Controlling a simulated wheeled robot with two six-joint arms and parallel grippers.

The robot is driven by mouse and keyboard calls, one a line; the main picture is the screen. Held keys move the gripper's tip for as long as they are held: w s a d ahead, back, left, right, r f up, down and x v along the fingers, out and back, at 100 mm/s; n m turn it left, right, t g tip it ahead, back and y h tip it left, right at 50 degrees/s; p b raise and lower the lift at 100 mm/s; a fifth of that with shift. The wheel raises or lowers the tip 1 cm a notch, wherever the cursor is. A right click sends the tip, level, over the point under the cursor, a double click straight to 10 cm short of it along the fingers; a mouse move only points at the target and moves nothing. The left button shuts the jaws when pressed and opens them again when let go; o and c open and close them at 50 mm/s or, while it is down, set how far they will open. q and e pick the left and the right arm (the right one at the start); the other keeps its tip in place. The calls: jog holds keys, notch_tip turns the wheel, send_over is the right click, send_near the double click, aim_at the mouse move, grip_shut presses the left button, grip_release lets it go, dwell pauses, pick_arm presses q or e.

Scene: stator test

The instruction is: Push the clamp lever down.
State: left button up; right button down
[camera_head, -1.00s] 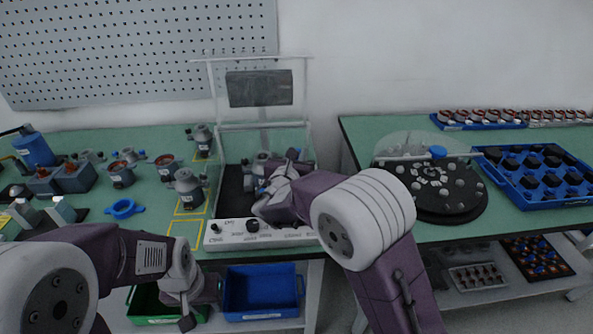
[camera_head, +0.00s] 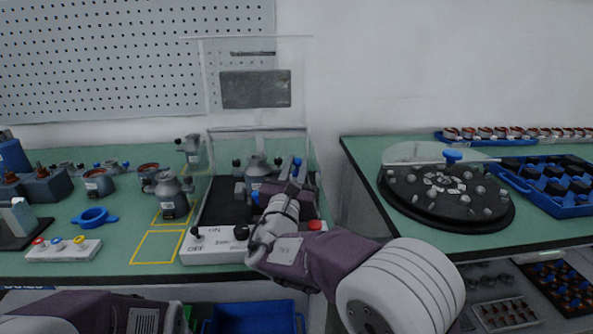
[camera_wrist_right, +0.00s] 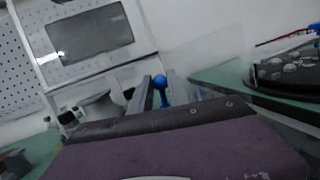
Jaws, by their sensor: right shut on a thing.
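The clamp lever (camera_head: 297,168) has a blue knob and stands at the right side of the test station, beside a grey motor housing (camera_head: 257,168). My right gripper (camera_head: 290,188) reaches into the station from the front, at the lever. In the right wrist view the blue knob (camera_wrist_right: 159,82) and its stem show between the two grey fingers (camera_wrist_right: 158,96), which are shut on the lever. The lever looks roughly upright; its pivot is hidden behind my gripper. Of my left arm only a link shows at the bottom left; its gripper is out of view.
A raised clear guard with a dark panel (camera_head: 255,89) stands over the station. A white control box (camera_head: 213,246) runs along its front, partly behind my right arm. Several motor parts and a blue ring (camera_head: 94,217) stand left. A round dark turntable (camera_head: 446,196) is right, across a gap.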

jog(key=c, duration=1.5)
grip_release()
jog(key=shift+c, duration=0.2)
jog(key=shift+s, duration=0.1)
jog(key=shift+s+a, duration=0.15)
jog(key=shift+s, duration=0.1)
jog(key=v, duration=0.4)
jog(key=r+p+v, duration=0.1)
jog(key=v, duration=0.3)
jog(key=r+p+v, duration=0.1)
jog(key=v, duration=0.3)
jog(key=shift+s+a+r, duration=0.1)
jog(key=shift+s, duration=0.3)
